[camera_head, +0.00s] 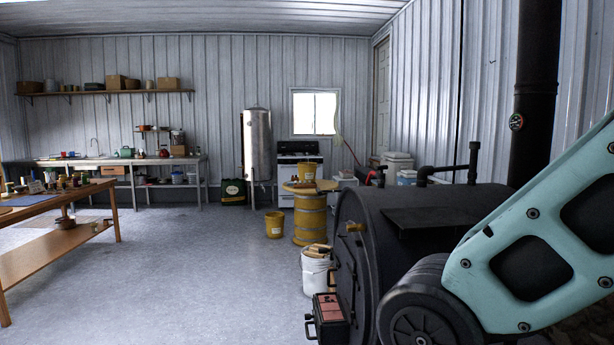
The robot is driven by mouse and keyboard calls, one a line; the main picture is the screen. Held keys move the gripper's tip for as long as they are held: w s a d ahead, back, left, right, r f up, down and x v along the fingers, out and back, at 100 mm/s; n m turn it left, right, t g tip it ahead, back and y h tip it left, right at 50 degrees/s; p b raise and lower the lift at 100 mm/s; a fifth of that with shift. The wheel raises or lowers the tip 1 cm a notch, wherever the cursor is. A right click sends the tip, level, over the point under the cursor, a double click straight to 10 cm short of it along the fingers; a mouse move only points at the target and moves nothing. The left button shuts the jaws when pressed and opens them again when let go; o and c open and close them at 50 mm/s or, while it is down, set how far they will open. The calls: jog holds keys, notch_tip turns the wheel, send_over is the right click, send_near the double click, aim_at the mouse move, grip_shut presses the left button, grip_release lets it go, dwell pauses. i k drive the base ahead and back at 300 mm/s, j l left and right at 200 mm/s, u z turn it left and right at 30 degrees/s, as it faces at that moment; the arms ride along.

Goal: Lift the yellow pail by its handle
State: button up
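Two yellow pails show in the head view. One yellow pail (275,225) stands upright on the floor near the middle of the room. Another yellow pail (307,172) stands on the round top of a yellow drum (310,222), just to the right of the first and higher. Both are too small for me to make out their handles clearly. My teal arm link fills the lower right of the picture. My gripper is outside the frame, so I cannot see whether it is open or shut.
The black barrel stove (375,235) stands close at right, with its stovepipe (537,80) behind. A white bucket (315,272) and a dark toolbox (327,318) sit before it. A wooden table (60,265) is at left. The floor (200,275) between is open.

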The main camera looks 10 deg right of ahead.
aim_at(306, 174)
jog(key=i+j+u, duration=0.15)
jog(key=i+u, duration=0.15)
jog(key=i, duration=0.15)
jog(key=i+j+u, duration=0.1)
jog(key=i+u, duration=0.25)
jog(key=i+j, duration=0.1)
jog(key=i, duration=0.9)
jog(key=i+j+u, duration=0.1)
jog(key=i, duration=0.95)
jog(key=i+z, duration=0.2)
jog(key=i, duration=0.3)
jog(key=i+z, duration=0.2)
jog(key=i, duration=0.35)
jog(key=i+z, duration=0.2)
jog(key=i, duration=0.3)
jog(key=i+j+z, duration=0.2)
jog(key=i, duration=0.3)
jog(key=i+j+z, duration=0.1)
jog(key=i+z, duration=0.15)
jog(key=i, duration=1.75)
jog(key=i+z, duration=0.15)
jog(key=i, duration=0.85)
jog(key=i+j+z, duration=0.1)
jog(key=i, duration=0.85)
jog(key=j, duration=0.1)
